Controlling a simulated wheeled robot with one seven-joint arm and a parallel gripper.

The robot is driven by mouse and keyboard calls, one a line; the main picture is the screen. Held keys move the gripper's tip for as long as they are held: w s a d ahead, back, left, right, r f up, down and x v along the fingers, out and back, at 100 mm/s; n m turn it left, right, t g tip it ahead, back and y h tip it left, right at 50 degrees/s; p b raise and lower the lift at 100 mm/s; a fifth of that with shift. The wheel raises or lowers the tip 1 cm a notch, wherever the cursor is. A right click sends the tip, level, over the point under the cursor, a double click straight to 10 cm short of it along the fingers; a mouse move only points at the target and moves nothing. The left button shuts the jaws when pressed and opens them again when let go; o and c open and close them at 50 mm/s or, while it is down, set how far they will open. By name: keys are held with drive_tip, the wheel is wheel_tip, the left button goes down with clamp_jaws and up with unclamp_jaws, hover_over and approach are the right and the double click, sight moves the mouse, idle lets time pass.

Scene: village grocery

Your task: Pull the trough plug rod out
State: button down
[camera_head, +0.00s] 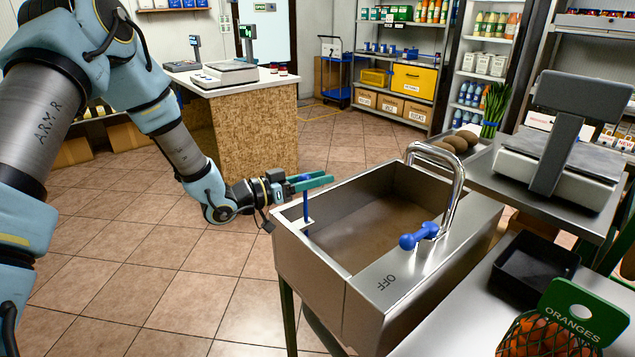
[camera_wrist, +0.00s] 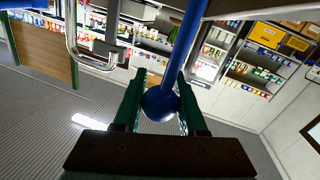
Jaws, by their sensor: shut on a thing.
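The trough (camera_head: 318,285) is a steel basin with brownish contents inside, at the centre of the head view. The plug rod (camera_head: 305,208) is thin, blue and roughly upright at the trough's left end. It passes by a small pale bracket at the rim; its lower end is hidden. My gripper (camera_head: 322,180) is above that end, with green fingers reaching over the rim. In the wrist view my gripper (camera_wrist: 161,82) is shut on the rod's blue ball knob (camera_wrist: 160,104), with the rod (camera_wrist: 190,38) running away from it.
A chrome tap (camera_head: 461,178) arches over the trough's right side, with a blue handle (camera_head: 419,236) beside the word OFF. A black tray (camera_head: 533,266) and bagged oranges (camera_head: 550,335) are on the right counter. A scale (camera_head: 560,165) stands behind. Tiled floor left of the trough is clear.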

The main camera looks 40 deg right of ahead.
drive_tip(key=shift+r, duration=0.25)
drive_tip(key=c, duration=0.8)
unclamp_jaws()
drive_tip(key=o, duration=0.3)
drive_tip(key=shift+o, duration=0.2)
drive_tip(key=shift+f, duration=0.1)
drive_tip(key=b+v, duration=0.2)
drive_tip(key=v, duration=0.9)
drive_tip(key=shift+b, duration=0.4)
